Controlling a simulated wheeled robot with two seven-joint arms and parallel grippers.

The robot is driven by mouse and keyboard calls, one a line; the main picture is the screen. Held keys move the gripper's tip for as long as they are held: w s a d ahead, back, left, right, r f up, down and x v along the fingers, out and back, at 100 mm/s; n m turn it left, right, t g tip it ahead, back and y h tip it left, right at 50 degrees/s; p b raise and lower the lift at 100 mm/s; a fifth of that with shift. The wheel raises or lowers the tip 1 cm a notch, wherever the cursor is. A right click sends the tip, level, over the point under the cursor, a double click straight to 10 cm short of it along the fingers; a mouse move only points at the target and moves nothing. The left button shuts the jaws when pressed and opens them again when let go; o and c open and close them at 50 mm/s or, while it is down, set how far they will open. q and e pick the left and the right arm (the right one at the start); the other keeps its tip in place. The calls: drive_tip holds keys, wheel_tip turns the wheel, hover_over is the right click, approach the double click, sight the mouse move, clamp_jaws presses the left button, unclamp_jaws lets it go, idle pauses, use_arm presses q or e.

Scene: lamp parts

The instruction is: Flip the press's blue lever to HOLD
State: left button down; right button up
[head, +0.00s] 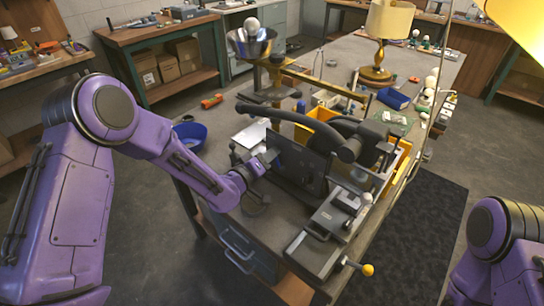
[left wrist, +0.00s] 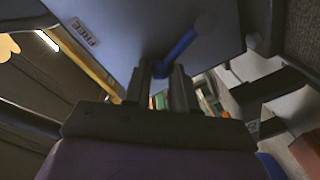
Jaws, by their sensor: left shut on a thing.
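The press (head: 302,168) stands on the table in the head view, with a dark upright panel facing my left arm. The blue lever (left wrist: 178,52) shows in the left wrist view in front of this panel (left wrist: 130,25), slanting from a round pivot at upper right to lower left. A FREE label (left wrist: 85,32) is on the panel to the left; I see no HOLD label. My left gripper (head: 270,158) is at the panel, its fingers (left wrist: 161,75) shut on the lever's lower end. My right gripper is out of view.
Right of the press is a grey device (head: 320,230) with a yellow-knobbed handle (head: 368,270). Yellow bins (head: 318,128) stand behind the press. A blue bowl (head: 190,133) is to the left. A gold lamp (head: 385,35) stands at the far end of the table.

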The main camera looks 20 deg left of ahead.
use_arm(q)
drive_tip(key=shift+a+f+n, duration=0.15)
drive_tip(key=shift+f+n, duration=0.2)
drive_tip(key=shift+n, duration=0.05)
idle(0.4)
drive_tip(key=c, duration=1.1)
unclamp_jaws()
drive_tip(key=shift+o, duration=0.9)
drive_tip(key=shift+r, duration=0.1)
drive_tip(key=f+b+v, duration=0.1)
drive_tip(key=b+v, duration=0.1)
drive_tip(key=v, duration=0.8)
drive_tip(key=shift+s+a+r, duration=0.2)
drive_tip(key=shift+r, duration=0.25)
